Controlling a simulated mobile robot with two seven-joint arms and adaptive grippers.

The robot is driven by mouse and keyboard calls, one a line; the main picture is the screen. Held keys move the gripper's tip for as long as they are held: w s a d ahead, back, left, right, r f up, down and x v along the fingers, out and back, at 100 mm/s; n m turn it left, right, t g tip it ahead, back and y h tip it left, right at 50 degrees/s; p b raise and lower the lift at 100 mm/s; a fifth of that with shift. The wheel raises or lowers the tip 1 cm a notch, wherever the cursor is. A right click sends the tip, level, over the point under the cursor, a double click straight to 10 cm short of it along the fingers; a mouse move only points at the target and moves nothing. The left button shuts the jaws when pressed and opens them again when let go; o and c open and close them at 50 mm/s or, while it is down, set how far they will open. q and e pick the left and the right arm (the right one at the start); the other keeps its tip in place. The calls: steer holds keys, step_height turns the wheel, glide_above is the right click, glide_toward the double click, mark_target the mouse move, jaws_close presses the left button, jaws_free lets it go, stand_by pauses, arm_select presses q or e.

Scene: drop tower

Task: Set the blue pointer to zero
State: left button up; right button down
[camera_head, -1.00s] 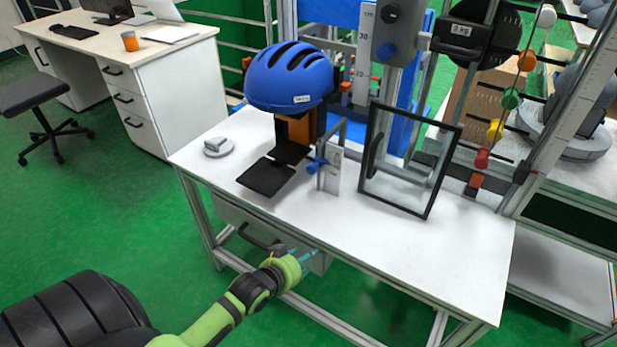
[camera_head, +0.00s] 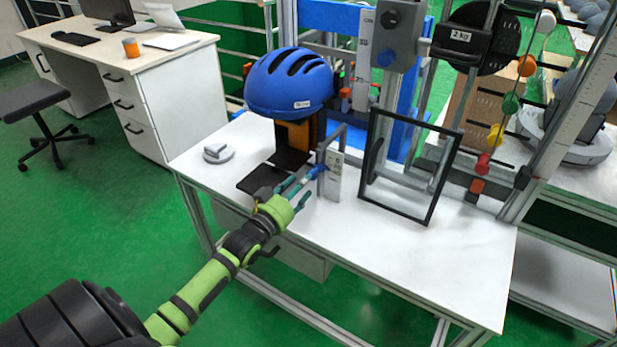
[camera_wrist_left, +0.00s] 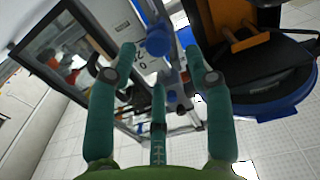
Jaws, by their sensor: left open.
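The blue pointer (camera_head: 319,171) sits on a small upright post with a white scale plate (camera_head: 335,180), at the middle of the table's left half. In the left wrist view a blue knob (camera_wrist_left: 158,41), apparently the pointer, lies just beyond the fingertips. My left gripper (camera_head: 298,188) is open and empty, close in front of the pointer. Its teal fingers (camera_wrist_left: 161,65) spread to either side of the knob, with a third finger below. I cannot tell whether any finger touches it. My right gripper is not in view.
A grey disc (camera_head: 218,153) lies at the left. The white table (camera_head: 420,258) is clear at the front right.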

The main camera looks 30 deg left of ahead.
mark_target(316, 170)
arm_select(q)
steer(key=w, duration=0.4)
steer(key=shift+w, duration=0.25)
